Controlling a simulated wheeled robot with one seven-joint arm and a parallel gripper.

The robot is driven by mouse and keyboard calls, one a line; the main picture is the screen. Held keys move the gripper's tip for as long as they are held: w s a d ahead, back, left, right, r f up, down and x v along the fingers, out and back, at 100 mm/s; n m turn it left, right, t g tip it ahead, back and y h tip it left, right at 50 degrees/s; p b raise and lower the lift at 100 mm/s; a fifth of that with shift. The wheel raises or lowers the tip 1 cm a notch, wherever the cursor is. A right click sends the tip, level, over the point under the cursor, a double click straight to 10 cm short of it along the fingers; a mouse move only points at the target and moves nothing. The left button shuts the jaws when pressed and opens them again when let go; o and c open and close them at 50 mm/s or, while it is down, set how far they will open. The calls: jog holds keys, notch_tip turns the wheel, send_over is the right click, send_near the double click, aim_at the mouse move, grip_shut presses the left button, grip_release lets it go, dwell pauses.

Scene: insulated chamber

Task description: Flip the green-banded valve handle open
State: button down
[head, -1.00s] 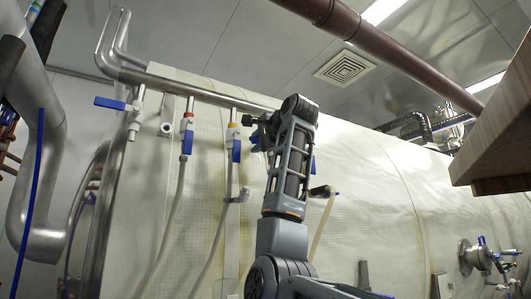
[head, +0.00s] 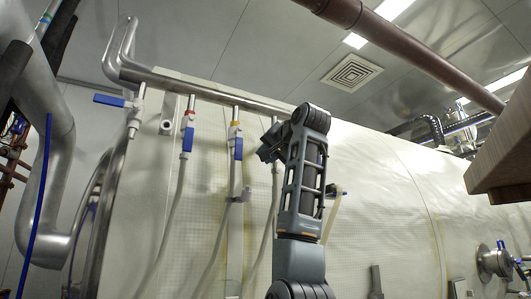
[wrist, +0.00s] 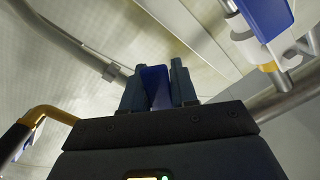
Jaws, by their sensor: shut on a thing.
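I see no green band in these frames; that valve's body and band are hidden behind my gripper and wrist. The yellow-banded valve (head: 236,145) hangs just left of my gripper, its blue handle pointing down. A blue handle on a white valve body beside a yellow band (wrist: 268,67) shows at upper right in the wrist view.
A red-banded valve (head: 188,138) hangs further left, handle down. A valve with a sideways blue handle (head: 109,100) is at the far left. The header pipe (head: 215,94) runs above. A brown pipe (head: 400,50) crosses overhead, and a wooden ledge (head: 500,150) juts in at right.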

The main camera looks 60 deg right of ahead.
jog(key=shift+f, duration=0.1)
dwell(0.4)
jog(key=c, duration=1)
grip_release()
jog(key=shift+o, duration=0.2)
jog(key=shift+d, duration=0.1)
